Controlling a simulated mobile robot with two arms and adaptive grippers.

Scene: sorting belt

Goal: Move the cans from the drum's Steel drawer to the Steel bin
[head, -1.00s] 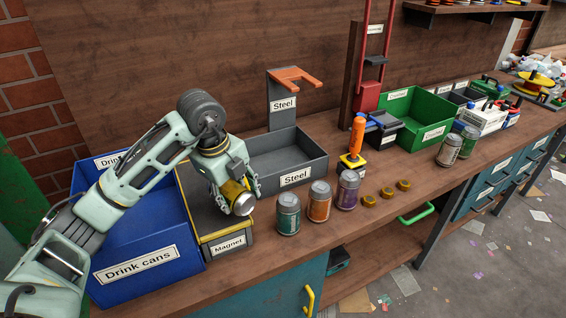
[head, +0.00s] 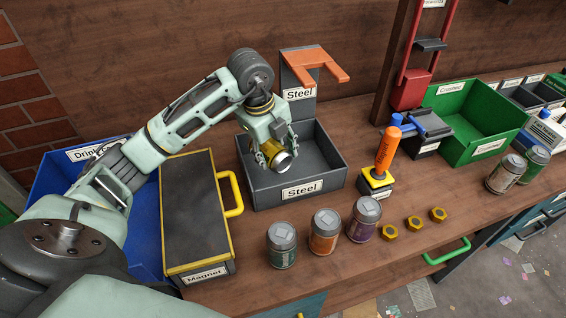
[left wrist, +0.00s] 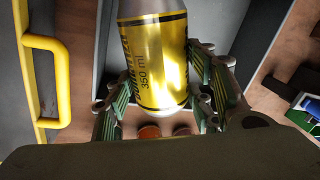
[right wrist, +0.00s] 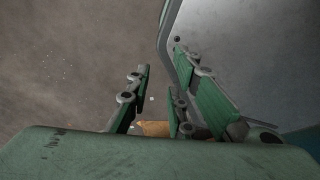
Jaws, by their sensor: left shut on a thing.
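My left gripper (head: 270,155) is shut on a yellow can (head: 283,162) with silver ends. It holds the can tilted over the open grey Steel bin (head: 324,180). In the left wrist view the yellow can (left wrist: 152,60) sits between the green-padded fingers (left wrist: 168,95), with grey bin walls on both sides. The flat box labelled Magnet (head: 196,220), with a yellow edge and yellow handle, stands left of the bin. My right gripper (right wrist: 165,100) shows only in its own wrist view, with its fingers apart and nothing between them. I cannot make out a Steel drawer.
A green can (head: 281,245), an orange can (head: 324,232) and a purple can (head: 364,219) stand along the front edge. Brass nuts (head: 414,223) lie beside them. An orange-handled tool (head: 388,150) stands right of the bin. The blue Drink cans bin (head: 147,215) is at left.

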